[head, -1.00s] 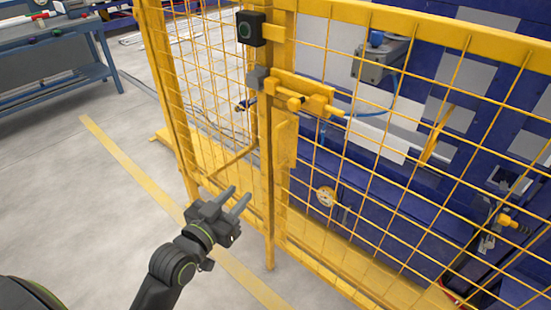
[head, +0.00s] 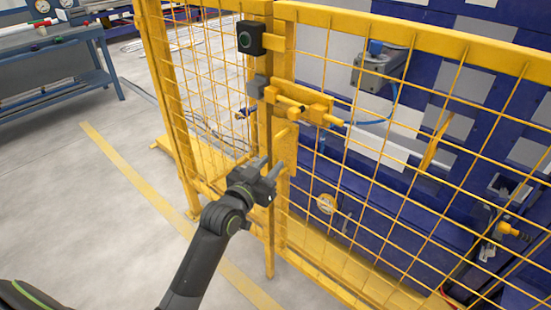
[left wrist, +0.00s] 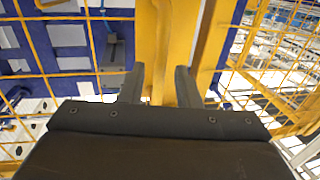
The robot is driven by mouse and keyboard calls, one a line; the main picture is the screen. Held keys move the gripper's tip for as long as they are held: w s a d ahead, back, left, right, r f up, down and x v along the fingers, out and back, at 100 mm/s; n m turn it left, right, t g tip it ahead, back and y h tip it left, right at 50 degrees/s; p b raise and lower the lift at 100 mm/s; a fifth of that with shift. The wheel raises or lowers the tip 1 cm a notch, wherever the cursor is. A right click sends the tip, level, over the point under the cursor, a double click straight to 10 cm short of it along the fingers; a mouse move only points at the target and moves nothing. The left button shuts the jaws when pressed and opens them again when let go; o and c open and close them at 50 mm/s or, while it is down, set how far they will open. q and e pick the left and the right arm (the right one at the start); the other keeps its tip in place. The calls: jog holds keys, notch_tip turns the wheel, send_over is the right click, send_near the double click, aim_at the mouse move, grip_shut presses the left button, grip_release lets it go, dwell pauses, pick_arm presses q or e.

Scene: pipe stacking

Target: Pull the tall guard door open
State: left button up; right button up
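The tall guard door (head: 402,25) is a yellow-framed mesh panel filling the right of the head view. Its left upright stands close beside a yellow post. A yellow latch with a sliding bolt (head: 300,106) is on the door near a grey block (head: 256,86). Below it is a yellow upright handle plate (head: 287,150). My left gripper (head: 273,172) is at the plate's lower part. In the left wrist view, its two fingers (left wrist: 159,84) are apart with yellow upright metal between and beyond them. Contact cannot be told. My right gripper is not in view.
A fixed yellow mesh panel (head: 166,80) stands left of the post. A black box (head: 251,38) is mounted near the top. A blue workbench (head: 60,75) stands at the far left. Blue machinery is behind the door. The grey floor with its yellow line (head: 130,165) is clear in front.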

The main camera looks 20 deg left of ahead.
aim_at(274, 161)
pick_arm(q)
jog(key=shift+w+d, duration=0.15)
jog(key=shift+w, duration=0.7)
jog(key=shift+w+d, duration=0.1)
jog(key=shift+w, duration=0.7)
grip_shut()
